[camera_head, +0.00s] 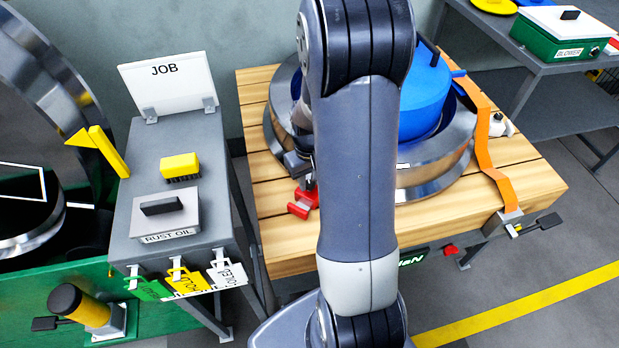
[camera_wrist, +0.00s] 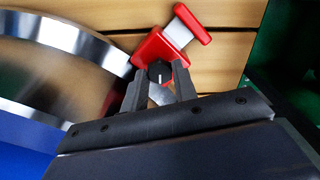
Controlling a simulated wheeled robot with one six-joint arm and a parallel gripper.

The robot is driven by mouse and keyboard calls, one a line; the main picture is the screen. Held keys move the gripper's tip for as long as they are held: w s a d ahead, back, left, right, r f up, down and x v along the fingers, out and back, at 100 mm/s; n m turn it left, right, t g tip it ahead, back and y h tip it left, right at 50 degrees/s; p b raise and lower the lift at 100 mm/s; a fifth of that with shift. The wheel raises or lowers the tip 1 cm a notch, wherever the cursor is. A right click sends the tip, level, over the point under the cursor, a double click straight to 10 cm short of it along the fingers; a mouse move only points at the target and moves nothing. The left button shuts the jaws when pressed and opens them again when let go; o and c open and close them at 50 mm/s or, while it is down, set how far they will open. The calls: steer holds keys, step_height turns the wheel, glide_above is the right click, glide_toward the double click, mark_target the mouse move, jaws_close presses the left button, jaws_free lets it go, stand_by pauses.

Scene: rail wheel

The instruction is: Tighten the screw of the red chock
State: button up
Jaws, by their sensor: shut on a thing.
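The red chock (camera_head: 301,203) stands on the wooden deck beside the steel rim of the wheel (camera_head: 436,172). It also shows in the wrist view (camera_wrist: 150,46), with a grey bar and a red end piece reaching up and right. Its screw has a black knob (camera_wrist: 159,73) with a white mark line. My gripper (camera_wrist: 160,82) is shut on the black knob, one finger on each side. In the head view my arm hides much of the wheel, and my gripper (camera_head: 300,165) is partly seen just above the chock.
A grey stand (camera_head: 140,225) with a JOB sign, a yellow brush (camera_head: 180,166) and a rust oil box (camera_head: 166,216) is left of the deck. An orange strap (camera_head: 483,130) runs over the deck's right side. The deck's front left is bare.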

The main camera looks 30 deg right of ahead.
steer(key=shift+m, duration=0.4)
steer(key=m, duration=0.4)
steer(key=shift+m+b, duration=0.3)
steer(key=shift+b, duration=0.05)
steer(key=m, duration=0.9)
steer(key=shift+b, duration=0.35)
steer(key=shift+m, duration=2.3)
steer(key=o, duration=1)
